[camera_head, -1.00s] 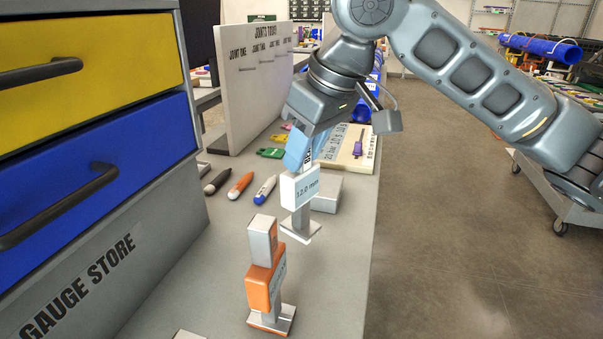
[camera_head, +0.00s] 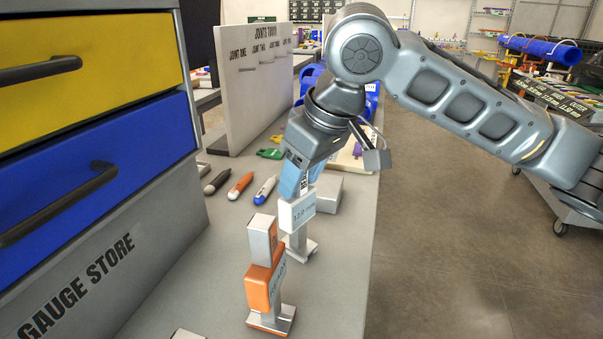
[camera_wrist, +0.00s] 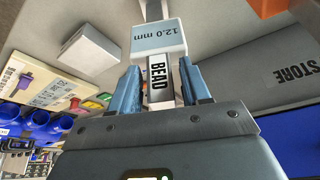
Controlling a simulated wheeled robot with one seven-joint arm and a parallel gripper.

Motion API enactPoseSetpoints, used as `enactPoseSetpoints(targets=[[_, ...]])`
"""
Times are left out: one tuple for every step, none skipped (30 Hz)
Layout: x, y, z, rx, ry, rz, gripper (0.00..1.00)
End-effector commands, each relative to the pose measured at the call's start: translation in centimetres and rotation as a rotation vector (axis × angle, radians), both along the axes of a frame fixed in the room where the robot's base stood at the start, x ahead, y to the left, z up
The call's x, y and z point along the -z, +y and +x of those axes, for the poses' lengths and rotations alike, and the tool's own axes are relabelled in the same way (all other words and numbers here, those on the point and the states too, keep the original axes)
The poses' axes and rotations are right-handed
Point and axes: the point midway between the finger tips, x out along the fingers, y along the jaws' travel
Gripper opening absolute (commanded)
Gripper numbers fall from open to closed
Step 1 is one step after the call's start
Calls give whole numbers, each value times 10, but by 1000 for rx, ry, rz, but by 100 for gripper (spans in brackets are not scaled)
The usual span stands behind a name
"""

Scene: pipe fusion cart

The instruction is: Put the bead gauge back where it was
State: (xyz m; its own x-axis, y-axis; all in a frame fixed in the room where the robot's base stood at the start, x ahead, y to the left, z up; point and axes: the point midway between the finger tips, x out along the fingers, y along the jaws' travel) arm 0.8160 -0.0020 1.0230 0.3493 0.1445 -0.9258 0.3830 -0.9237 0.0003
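The bead gauge (camera_head: 297,212) is a white block with a 12.0 mm label, a grey stem and a flat foot. My gripper (camera_head: 302,180) has blue fingers and is shut on its upper handle. In the wrist view, the handle marked BEAD (camera_wrist: 160,82) sits between the fingers of my gripper (camera_wrist: 161,88), with the 12.0 mm block (camera_wrist: 158,40) beyond. The gauge is upright, its foot at or just above the bench; I cannot tell if it touches. An orange and grey gauge (camera_head: 262,286) stands just in front of it, partly overlapping it in the head view.
A white box (camera_head: 328,192) lies just behind the gauge. Black, orange and blue-white pens (camera_head: 240,186) lie to the left. The gauge store (camera_head: 85,285) with yellow and blue drawers borders the bench on the left. Bare bench (camera_head: 335,285) lies to the right of the orange gauge.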

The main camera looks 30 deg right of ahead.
Motion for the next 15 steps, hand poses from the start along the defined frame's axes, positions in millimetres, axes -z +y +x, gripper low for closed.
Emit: enactPoseSetpoints(targets=[[0, 0, 0, 0, 0, 0, 52], [0, 0, 0, 0, 0, 0, 55], [0, 0, 0, 0, 0, 0, 57], [0, 0, 0, 0, 0, 0, 57], [0, 0, 0, 0, 0, 0, 57], [0, 0, 0, 0, 0, 0, 57], [0, 0, 0, 0, 0, 0, 57], [0, 0, 0, 0, 0, 0, 57], [0, 0, 0, 0, 0, 0, 57], [-1, 0, 0, 0, 0, 0, 57], [-2, 0, 0, 0, 0, -1, 57], [-4, 0, 0, 0, 0, -1, 57], [-6, 0, -1, 0, -1, 0, 57], [-8, -1, -2, 0, -1, 0, 57], [-13, -1, -3, 0, -2, 1, 57]])
